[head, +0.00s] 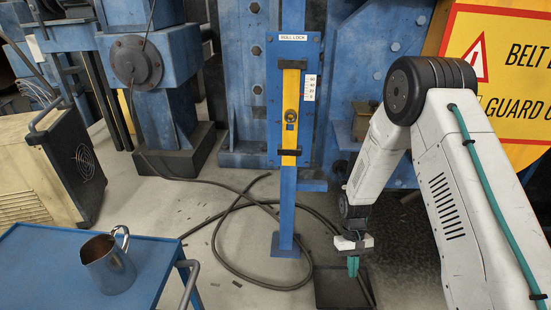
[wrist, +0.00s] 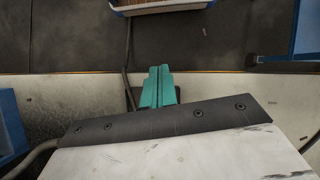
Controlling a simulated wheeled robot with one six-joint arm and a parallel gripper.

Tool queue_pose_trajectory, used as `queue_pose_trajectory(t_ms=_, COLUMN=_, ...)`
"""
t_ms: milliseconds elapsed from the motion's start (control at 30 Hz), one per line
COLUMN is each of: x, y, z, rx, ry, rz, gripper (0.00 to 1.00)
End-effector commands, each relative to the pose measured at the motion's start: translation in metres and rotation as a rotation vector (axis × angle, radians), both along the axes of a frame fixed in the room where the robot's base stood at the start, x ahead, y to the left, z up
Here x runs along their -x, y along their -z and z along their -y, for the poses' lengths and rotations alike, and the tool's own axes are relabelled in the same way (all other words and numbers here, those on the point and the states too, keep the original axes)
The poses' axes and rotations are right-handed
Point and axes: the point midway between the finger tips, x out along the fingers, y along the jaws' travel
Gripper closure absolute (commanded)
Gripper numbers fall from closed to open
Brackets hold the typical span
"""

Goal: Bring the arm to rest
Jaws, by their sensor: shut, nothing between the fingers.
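My gripper (head: 353,267) hangs at the end of my white arm, right of the blue post, pointing down over a dark plate on the floor. Its teal fingers are together with nothing between them. In the wrist view the shut fingers (wrist: 158,86) stick out past the dark bracket of my wrist, over a pale strip of floor.
A blue post (head: 287,215) with a yellow level (head: 291,115) stands left of my arm. A black cable (head: 230,250) loops on the floor. A blue cart (head: 40,265) carries a metal jug (head: 108,265). A yellow warning sign (head: 510,60) is at right.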

Motion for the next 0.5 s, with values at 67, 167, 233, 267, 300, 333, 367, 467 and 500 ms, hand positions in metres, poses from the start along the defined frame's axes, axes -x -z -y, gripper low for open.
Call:
queue_pose_trajectory(t_ms=67, x=0.003, y=-0.048, z=0.002, rx=0.004, ry=0.011, rz=0.008, gripper=1.0)
queue_pose_trajectory(t_ms=167, x=0.012, y=-0.1, z=0.004, rx=0.009, ry=0.025, rz=0.013, gripper=1.0)
queue_pose_trajectory(t_ms=233, x=0.021, y=-0.135, z=0.005, rx=0.013, ry=0.035, rz=0.022, gripper=1.0)
queue_pose_trajectory(t_ms=267, x=0.026, y=-0.149, z=0.006, rx=0.014, ry=0.037, rz=0.025, gripper=1.0)
queue_pose_trajectory(t_ms=300, x=0.032, y=-0.168, z=0.007, rx=0.015, ry=0.043, rz=0.031, gripper=1.0)
queue_pose_trajectory(t_ms=333, x=0.037, y=-0.181, z=0.007, rx=0.016, ry=0.046, rz=0.035, gripper=1.0)
queue_pose_trajectory(t_ms=367, x=0.043, y=-0.195, z=0.008, rx=0.017, ry=0.05, rz=0.041, gripper=1.0)
queue_pose_trajectory(t_ms=467, x=0.063, y=-0.236, z=0.01, rx=0.02, ry=0.063, rz=0.06, gripper=1.0)
queue_pose_trajectory(t_ms=500, x=0.072, y=-0.251, z=0.011, rx=0.021, ry=0.068, rz=0.07, gripper=1.0)
